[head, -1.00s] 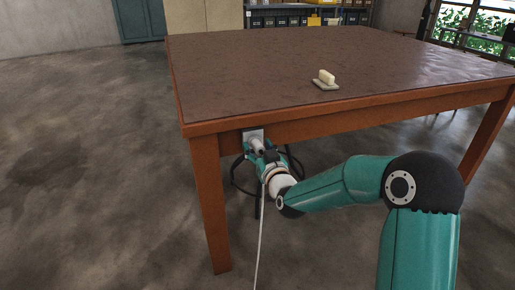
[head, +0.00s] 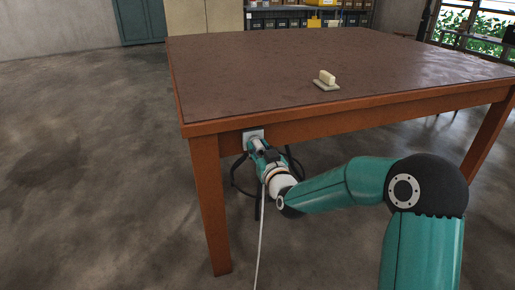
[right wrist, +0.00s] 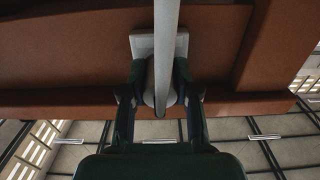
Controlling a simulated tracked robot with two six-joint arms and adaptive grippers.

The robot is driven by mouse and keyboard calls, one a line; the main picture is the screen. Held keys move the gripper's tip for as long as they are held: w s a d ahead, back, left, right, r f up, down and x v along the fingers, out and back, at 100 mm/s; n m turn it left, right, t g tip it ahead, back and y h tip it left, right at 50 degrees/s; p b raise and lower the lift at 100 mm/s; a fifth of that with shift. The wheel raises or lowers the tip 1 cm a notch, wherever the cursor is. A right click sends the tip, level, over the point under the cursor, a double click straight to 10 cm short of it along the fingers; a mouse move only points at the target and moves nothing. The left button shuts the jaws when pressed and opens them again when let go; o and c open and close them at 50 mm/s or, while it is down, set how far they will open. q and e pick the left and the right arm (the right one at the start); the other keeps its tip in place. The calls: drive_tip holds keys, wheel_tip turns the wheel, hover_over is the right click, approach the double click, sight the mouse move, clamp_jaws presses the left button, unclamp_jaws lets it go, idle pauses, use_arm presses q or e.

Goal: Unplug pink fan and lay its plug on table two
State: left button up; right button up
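A pale plug (right wrist: 161,92) sits at a light socket plate (head: 253,134) on the table's front apron, near its left leg. The plate also shows in the right wrist view (right wrist: 146,45). A white cord (head: 261,235) hangs from the plug towards the floor and crosses the right wrist view. My right gripper (head: 256,146) is at the socket, its fingers shut on both sides of the plug. The fingers mostly hide the plug in the head view. The pink fan and my left gripper are not in view. I cannot tell which table is table two.
The brown table (head: 260,75) is mostly bare on top. A cream block (head: 327,77) stands on a small grey base there. The table's left leg (head: 211,205) is close beside my right gripper. Open concrete floor lies to the left. Shelves with bins (head: 300,20) stand behind.

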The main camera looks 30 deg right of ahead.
sight(261, 152)
clamp_jaws()
drive_tip(key=shift+s+a, duration=0.1)
drive_tip(key=shift+s, duration=0.2)
drive_tip(key=shift+s, duration=0.1)
drive_tip(key=b+v, duration=0.2)
drive_tip(key=v, duration=0.2)
drive_tip(key=shift+s+f+b, duration=0.1)
drive_tip(key=shift+s+b, duration=0.2)
drive_tip(key=shift+b, duration=0.1)
drive_tip(key=shift+v, duration=0.8)
